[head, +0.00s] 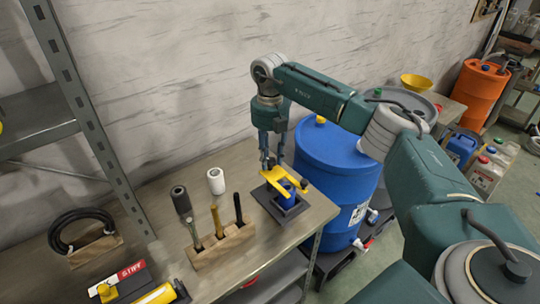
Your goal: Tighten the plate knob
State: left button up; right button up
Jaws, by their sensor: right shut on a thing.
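My right gripper (272,163) reaches down over the right end of the workbench, its fingers at a yellow flat bar-like piece (289,184). The gripper is shut on this yellow piece. The piece lies level over a blue cylinder (286,199), which stands on a dark square base (279,211) near the bench edge. A small yellow knob (105,291) sits on a dark plate with a red and white label (131,271) at the lower left. I cannot tell which of these is the plate knob. My left gripper is not in view.
A wooden block (222,246) holding upright tools stands left of the dark base on the workbench (300,220). A blue drum (335,160) is close on the right. A coiled black hose (82,228) lies left.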

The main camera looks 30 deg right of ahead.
aim_at(270, 159)
jog(key=shift+w+d+r+m, duration=0.1)
jog(key=shift+w+r+m, duration=0.15)
jog(key=shift+m, duration=0.35)
jog(key=o, duration=1)
jog(key=shift+o, duration=0.8)
jog(key=shift+s+f, duration=0.1)
jog(key=shift+s, duration=0.05)
notch_tip(270, 159, up, 12)
